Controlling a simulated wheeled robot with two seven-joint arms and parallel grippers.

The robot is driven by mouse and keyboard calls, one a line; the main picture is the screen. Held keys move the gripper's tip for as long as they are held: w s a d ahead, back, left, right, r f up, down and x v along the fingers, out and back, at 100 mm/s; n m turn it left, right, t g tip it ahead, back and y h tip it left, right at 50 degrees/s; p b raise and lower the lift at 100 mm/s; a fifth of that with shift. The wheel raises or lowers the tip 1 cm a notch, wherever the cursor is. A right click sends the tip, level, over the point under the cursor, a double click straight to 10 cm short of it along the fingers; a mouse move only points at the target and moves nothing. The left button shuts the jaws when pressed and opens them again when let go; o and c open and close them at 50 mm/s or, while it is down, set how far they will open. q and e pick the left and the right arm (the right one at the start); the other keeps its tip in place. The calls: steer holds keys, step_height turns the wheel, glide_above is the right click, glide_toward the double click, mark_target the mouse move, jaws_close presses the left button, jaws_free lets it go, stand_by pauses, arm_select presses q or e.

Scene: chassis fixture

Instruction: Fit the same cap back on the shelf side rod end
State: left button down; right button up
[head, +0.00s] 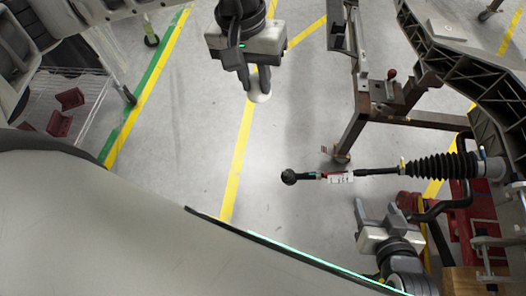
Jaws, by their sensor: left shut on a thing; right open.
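The steering rod lies level at the right, with a black ribbed boot (445,167) and a thin shaft carrying a white label (341,177). Its dark ball-shaped rod end (289,177) points left, toward the shelf, and I see no cap on it. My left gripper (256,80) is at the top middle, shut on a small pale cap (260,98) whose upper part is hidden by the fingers. The cap is apart from the rod end, above and left of it in the picture. My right gripper (376,212) is open and empty, just below the shaft.
A brown metal stand (365,115) is behind the rod, beside a dark ribbed chassis part (460,75) at upper right. A red cart (480,225) is at lower right. A wire shelf (75,95) with red parts is at left. The space between cap and rod end looks clear.

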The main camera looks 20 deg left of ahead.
arm_select(q)
steer(key=d+f+n+h+b, duration=0.1)
steer(key=d+f+b, duration=0.1)
steer(key=f+b, duration=0.7)
steer(key=s+d+f+n+t+h+b, duration=0.1)
steer(key=d+f+h+b, duration=0.1)
steer(key=f+b, duration=0.8)
step_height(320, 180, down, 5)
steer(key=shift+s+r, duration=0.1)
steer(key=shift+s, duration=0.2)
arm_select(e)
steer(key=a+f+y, duration=0.2)
steer(key=a+f, duration=0.3)
steer(key=f, duration=0.8)
steer(key=shift+w+f+y, duration=0.2)
steer(key=shift+w+y, duration=0.2)
steer(key=shift+w, duration=0.05)
arm_select(q)
steer(key=shift+b+x, duration=0.45)
steer(key=shift+x, duration=1.05)
steer(key=shift+d+f, duration=0.15)
steer(key=shift+f, duration=0.1)
arm_select(e)
steer(key=shift+w+a+r+t, duration=0.1)
steer(key=shift+a+r+t, duration=0.1)
steer(key=shift+r+t, duration=0.15)
steer(key=shift+r, duration=0.1)
